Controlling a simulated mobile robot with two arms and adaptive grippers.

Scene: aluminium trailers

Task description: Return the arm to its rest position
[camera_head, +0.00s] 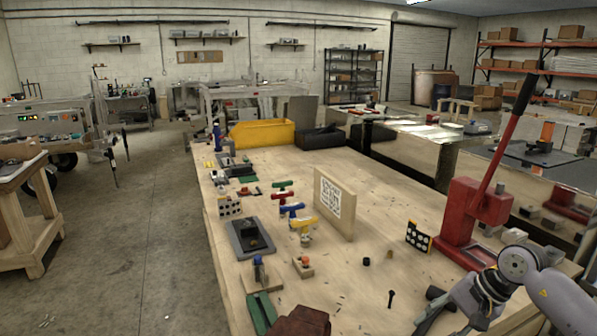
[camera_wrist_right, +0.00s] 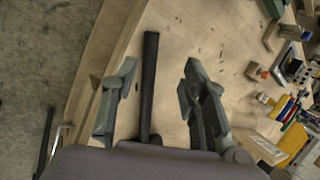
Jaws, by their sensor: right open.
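My right arm comes in at the lower right of the head view, and its gripper (camera_head: 436,308) hangs over the near right part of the wooden workbench (camera_head: 388,212). In the right wrist view the two fingers of this gripper (camera_wrist_right: 159,68) stand apart. A dark straight bar (camera_wrist_right: 150,85) shows between them; I cannot tell whether it touches them or what it belongs to. My left gripper is not seen in the head view.
A red lever press (camera_head: 478,215) with a tall black-handled lever stands by my right arm. An upright wooden board (camera_head: 334,205), coloured T-handles (camera_head: 291,209) and small parts occupy the bench. Yellow (camera_head: 262,133) and black (camera_head: 320,138) bins stand at its far end. Open floor lies left.

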